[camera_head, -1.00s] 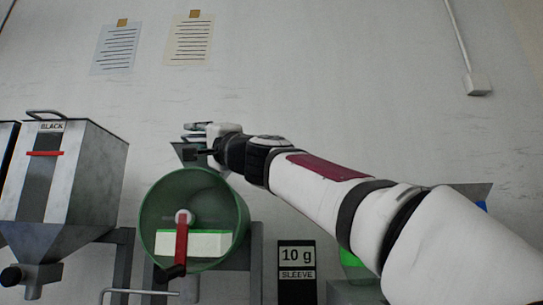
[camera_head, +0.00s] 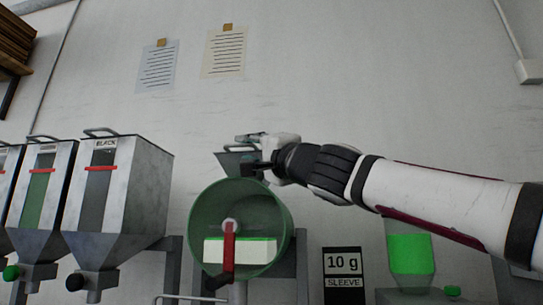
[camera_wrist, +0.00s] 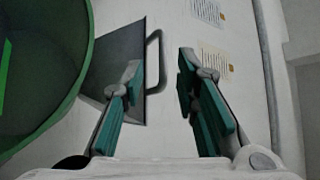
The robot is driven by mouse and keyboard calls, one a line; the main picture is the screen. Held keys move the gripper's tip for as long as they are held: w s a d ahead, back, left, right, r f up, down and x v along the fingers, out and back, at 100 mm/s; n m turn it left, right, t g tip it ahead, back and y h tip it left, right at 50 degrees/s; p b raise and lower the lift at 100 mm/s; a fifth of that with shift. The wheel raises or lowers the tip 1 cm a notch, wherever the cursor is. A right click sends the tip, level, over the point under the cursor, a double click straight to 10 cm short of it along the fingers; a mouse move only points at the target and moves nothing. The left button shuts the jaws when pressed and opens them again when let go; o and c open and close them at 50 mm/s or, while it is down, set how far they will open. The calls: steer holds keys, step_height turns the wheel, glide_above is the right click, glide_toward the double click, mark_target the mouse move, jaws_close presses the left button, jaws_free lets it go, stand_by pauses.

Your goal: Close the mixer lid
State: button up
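The mixer is a green drum (camera_head: 275,205) with a red arm (camera_head: 228,245) on its front and a white block with a green top inside. In the wrist view the drum (camera_wrist: 78,62) fills the left side. A grey piece with a wire handle (camera_wrist: 156,62), possibly the lid or a hopper, is beside the drum rim; the same grey piece (camera_head: 228,160) shows above the drum in the head view. My gripper (camera_wrist: 160,72) is open and empty. The handle appears between its fingertips in the wrist view; contact cannot be told. My gripper (camera_head: 252,150) partly hides the grey piece in the head view.
Metal hoppers, one labelled BLACK (camera_head: 112,190), stand to the left. A "10 g SLEEVE" sign (camera_head: 343,262) and a container of green material (camera_head: 411,254) are at the lower right. Papers (camera_head: 224,52) hang on the wall, which is clear above the drum.

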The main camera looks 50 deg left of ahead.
steer(key=v, duration=0.7)
steer(key=shift+d, duration=0.1)
stand_by(0.4)
